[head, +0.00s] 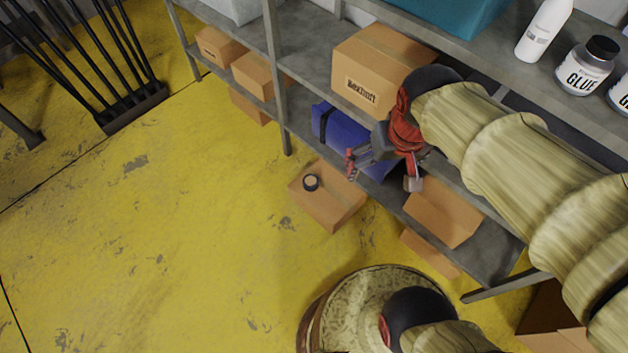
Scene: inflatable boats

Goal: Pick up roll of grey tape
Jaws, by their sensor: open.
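A small dark roll of tape (311,182) with a tan centre lies flat on top of a cardboard box (333,213) on the yellow floor, in front of the shelf. The picture is too small to tell whether the tape is truly grey. My gripper (382,172) is open and empty, to the right of the tape and apart from it. It hangs in front of the lower shelf, near the box's right side. My arm comes in from the right.
Grey metal shelving (268,42) runs along the back, with cardboard boxes (376,67), a blue case (340,135), a white bottle (545,30) and glue jars (586,66). A black rack (100,75) stands at upper left. The floor (150,240) at left is clear.

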